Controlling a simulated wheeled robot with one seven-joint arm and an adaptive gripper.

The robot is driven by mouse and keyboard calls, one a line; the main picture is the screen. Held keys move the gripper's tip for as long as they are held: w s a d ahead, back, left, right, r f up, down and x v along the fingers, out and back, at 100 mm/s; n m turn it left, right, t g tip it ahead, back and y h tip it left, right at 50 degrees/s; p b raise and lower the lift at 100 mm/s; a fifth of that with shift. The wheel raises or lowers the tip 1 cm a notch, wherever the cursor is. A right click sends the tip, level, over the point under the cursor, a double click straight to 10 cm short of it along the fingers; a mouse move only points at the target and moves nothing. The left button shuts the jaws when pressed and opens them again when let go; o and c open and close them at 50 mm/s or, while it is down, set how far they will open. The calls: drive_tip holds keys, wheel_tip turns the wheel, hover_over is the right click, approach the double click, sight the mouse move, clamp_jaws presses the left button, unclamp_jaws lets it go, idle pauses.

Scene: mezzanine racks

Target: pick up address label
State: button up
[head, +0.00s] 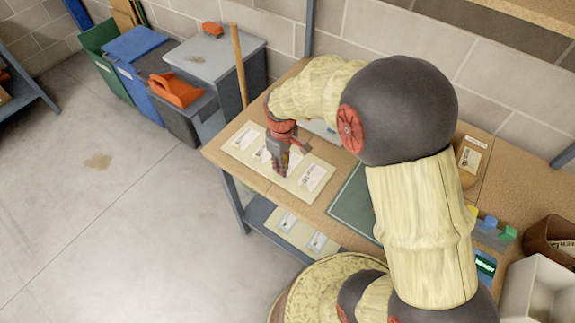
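In the head view, a pale backing sheet or board (286,187) lies on the wooden bench and carries a row of white labels with dark print. One label (244,138) is at the left end, another (262,153) is just left of my gripper, and one (312,178) is at the right end. My gripper (281,174) points down over the middle of this board, and its fingers partly hide the labels there. I cannot tell whether the fingertips touch a label or whether they are open or shut.
The bench top (225,158) has a green mat (352,205) right of the board. A lower shelf holds more labelled sheets (300,232). Grey, blue and green bins (138,50) stand against the wall. A white bin (540,290) is at lower right.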

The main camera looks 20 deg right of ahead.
wheel_tip(320, 180, down, 2)
drive_tip(key=shift+c, duration=0.4)
clamp_jaws()
drive_tip(key=shift+r, duration=0.15)
